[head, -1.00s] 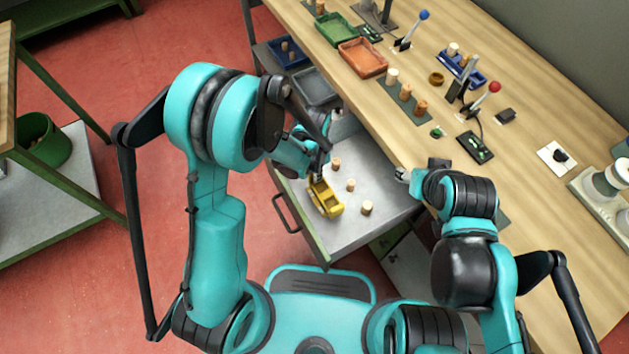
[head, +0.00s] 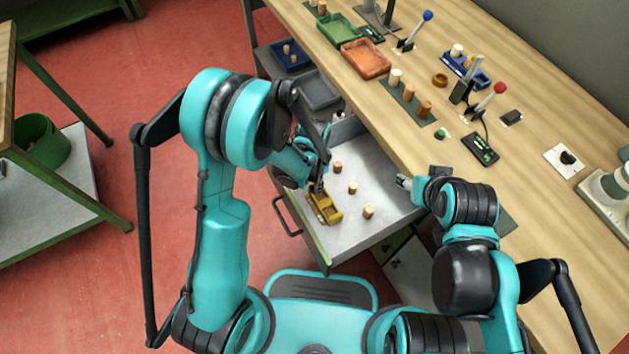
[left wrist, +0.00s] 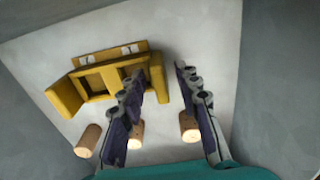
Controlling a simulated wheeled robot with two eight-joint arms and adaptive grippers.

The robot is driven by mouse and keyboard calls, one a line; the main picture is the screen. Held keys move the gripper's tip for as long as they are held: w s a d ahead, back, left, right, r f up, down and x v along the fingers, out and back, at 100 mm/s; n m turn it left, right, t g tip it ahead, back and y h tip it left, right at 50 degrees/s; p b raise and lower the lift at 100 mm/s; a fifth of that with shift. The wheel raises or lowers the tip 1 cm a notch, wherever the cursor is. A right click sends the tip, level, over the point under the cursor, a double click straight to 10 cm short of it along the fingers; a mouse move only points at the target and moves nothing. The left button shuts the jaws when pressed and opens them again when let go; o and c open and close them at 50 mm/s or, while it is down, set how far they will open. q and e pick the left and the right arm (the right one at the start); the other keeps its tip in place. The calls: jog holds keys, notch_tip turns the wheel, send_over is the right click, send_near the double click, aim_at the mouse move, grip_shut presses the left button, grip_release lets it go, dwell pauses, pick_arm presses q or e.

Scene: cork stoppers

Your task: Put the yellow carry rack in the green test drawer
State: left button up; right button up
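The yellow carry rack (head: 326,210) sits on the floor of the pulled-out green-fronted drawer (head: 345,238), near its front left. In the left wrist view the rack (left wrist: 92,62) appears on the pale drawer floor, partly hidden by one finger. My left gripper (head: 318,188) is just over the rack. In the left wrist view its two fingers (left wrist: 160,80) are apart, with one end of the rack showing in the gap and nothing clamped. My right gripper (head: 403,182) hangs by the bench edge; its fingers are too small to read.
Three loose corks (head: 353,187) stand in the drawer to the right of the rack. The bench (head: 510,150) above holds a green tray (head: 342,29), an orange tray (head: 365,60) and a cork board (head: 408,103). A drawer handle (head: 287,218) sticks out at the front.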

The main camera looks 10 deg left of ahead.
pick_arm(q)
jog(key=shift+r, duration=0.2)
notch_tip(320, 180, up, 12)
jog(key=p, duration=0.6)
jog(key=s+a+r+n+t, duration=0.3)
jog(key=s+a+r+n, duration=0.2)
jog(key=r, duration=0.3)
jog(key=s+a+r+n+t, duration=0.4)
jog(key=a+r+n, duration=0.1)
jog(key=r, duration=0.4)
jog(key=shift+s+a+r+n, duration=0.3)
jog(key=shift+s+a+n, duration=0.1)
jog(key=shift+a, duration=0.5)
